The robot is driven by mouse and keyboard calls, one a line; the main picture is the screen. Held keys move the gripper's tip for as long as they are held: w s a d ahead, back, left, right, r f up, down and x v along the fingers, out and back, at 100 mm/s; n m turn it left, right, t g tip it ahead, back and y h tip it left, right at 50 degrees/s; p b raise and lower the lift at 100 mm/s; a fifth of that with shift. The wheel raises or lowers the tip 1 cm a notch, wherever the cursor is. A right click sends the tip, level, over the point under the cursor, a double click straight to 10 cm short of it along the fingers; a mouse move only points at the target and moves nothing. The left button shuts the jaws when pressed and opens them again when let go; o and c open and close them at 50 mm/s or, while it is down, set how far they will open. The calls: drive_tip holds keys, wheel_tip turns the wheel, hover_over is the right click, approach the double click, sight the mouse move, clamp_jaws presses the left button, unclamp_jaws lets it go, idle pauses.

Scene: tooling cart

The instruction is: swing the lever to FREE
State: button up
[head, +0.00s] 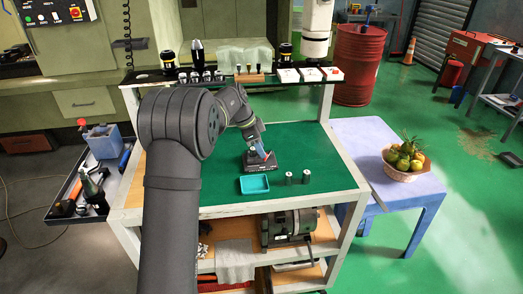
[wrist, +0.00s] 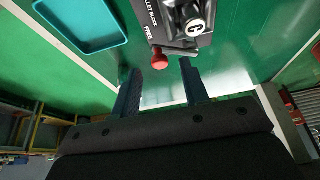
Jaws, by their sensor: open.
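The knob shows between the fingertips, with a gap on each side; contact is not visible. In the head view my gripper (head: 261,148) is over the block (head: 262,167); the lever is too small to read there.
A teal tray (head: 255,184) lies just in front of the block; it also shows in the wrist view (wrist: 82,45). Two small cylinders (head: 306,177) stand to the right. The green top (head: 325,150) is clear farther right. A rear shelf (head: 300,80) holds tools.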

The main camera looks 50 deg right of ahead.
drive_tip(key=v, duration=1.5)
drive_tip(key=shift+a+r, duration=0.25)
drive_tip(key=shift+r, duration=0.05)
drive_tip(key=shift+w, duration=0.1)
drive_tip(key=x, duration=1.7)
drive_tip(key=shift+d+f, duration=0.15)
drive_tip(key=shift+d, duration=0.1)
